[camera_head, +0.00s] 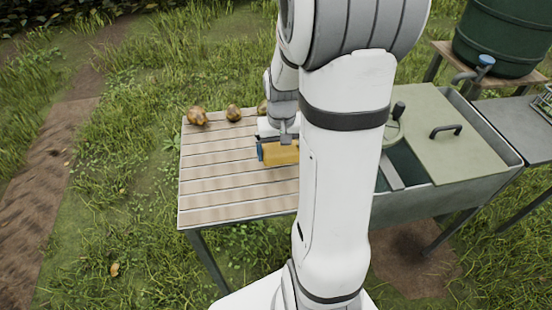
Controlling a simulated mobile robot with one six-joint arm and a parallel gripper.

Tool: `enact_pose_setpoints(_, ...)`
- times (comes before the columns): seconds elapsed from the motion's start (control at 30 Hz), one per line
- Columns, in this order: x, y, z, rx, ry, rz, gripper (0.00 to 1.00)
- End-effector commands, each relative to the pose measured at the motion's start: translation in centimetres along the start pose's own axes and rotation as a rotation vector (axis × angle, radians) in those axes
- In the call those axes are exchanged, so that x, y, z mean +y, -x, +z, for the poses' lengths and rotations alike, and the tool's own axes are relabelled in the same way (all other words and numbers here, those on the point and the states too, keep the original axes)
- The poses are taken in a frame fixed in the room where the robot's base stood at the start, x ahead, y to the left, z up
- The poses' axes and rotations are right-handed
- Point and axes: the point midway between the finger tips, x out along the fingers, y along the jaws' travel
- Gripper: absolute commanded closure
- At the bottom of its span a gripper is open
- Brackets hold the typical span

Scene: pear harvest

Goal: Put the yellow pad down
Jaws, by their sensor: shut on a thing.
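The yellow pad (281,153) has a blue part at its left end. It is at the right side of the slatted wooden table top, partly hidden behind my white arm. My gripper (284,138) is directly at the pad's upper edge and shut on it. The fingertips are small and partly covered. I cannot tell whether the pad touches the slats or hangs just above them.
Several brown-yellow pears (197,117) lie along the table's back edge. The slatted table top (220,190) is clear at left and front. Right of my arm is a grey sink with a greenish cover (440,145). A dark green barrel (505,38) with a tap stands behind.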

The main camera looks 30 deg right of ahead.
Motion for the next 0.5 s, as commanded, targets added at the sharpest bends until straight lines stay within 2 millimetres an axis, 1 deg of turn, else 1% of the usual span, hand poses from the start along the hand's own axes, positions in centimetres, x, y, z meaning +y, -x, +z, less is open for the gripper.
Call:
enact_pose_setpoints(0.03,-0.1,-0.6,0.0,-0.003,0.002,0.0,0.31)
enact_pose_setpoints(0.17,-0.2,-1.8,0.0,-0.002,0.005,0.0,0.31)
enact_pose_setpoints(0.33,-0.3,-4.2,0.0,-0.003,0.008,0.0,0.31)
enact_pose_setpoints(0.4,-0.3,-4.6,-0.1,0.0,0.009,0.0,0.31)
enact_pose_setpoints(0.5,-0.3,-4.7,-0.1,0.001,0.009,0.0,0.31)
